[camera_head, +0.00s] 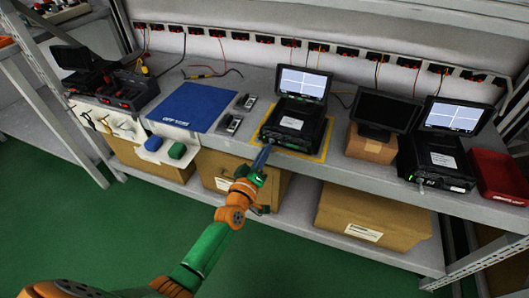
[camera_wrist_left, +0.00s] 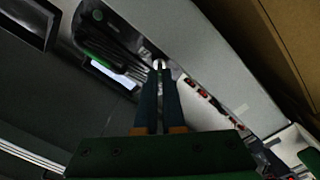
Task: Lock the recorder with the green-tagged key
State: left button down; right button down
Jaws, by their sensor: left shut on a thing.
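A black recorder (camera_head: 296,122) with a lit screen (camera_head: 303,83) stands inside a yellow outline on the bench. A second recorder (camera_head: 435,160) with a lit screen stands further right. My left gripper (camera_head: 264,154) is at the front of the outlined recorder, near its lower left corner. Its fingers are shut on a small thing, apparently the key. A small pale, shiny bit (camera_wrist_left: 158,64) shows at the fingertips in the left wrist view, against the recorder's dark front (camera_wrist_left: 112,42). The key's tag cannot be made out. Whether the key is in the lock cannot be told. My right gripper is out of view.
A blue mat (camera_head: 190,107) and two small devices (camera_head: 229,124) lie left of the recorder. A dark monitor (camera_head: 382,110) on a box and a red tray (camera_head: 498,177) are to the right. Cardboard boxes (camera_head: 372,217) fill the lower shelf. The green floor in front is clear.

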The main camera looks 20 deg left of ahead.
pick_arm(q)
jog(key=shift+f, duration=0.1)
jog(key=c, duration=1.3)
grip_release()
jog(key=s+p, duration=0.1)
jog(key=s, duration=0.6)
jog(key=shift+a+p, duration=0.15)
jog(key=shift+p, duration=0.25)
